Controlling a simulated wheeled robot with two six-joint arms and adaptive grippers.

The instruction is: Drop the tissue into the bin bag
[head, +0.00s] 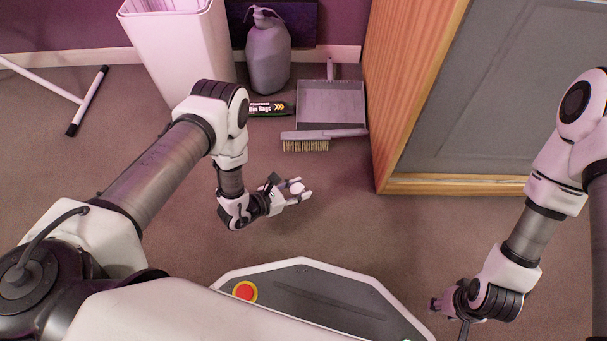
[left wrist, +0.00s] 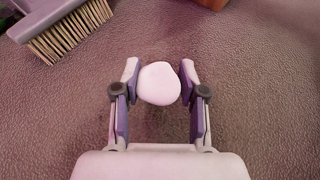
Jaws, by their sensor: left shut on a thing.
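The tissue (head: 296,188) is a small white rounded wad. My left gripper (head: 302,190) is shut on it, out over the carpet in the middle of the head view. In the left wrist view the tissue (left wrist: 159,84) sits between the two fingertips (left wrist: 160,70). The white bin (head: 183,55) stands at the upper left, behind and left of my left gripper. The pale bin bag (head: 172,5) shows at its top, cut off by the picture edge. My right gripper (head: 438,304) is low at the right, apart from these things, its fingers unclear.
A wooden cabinet (head: 412,75) stands at the right. Carpet around my left gripper is clear.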

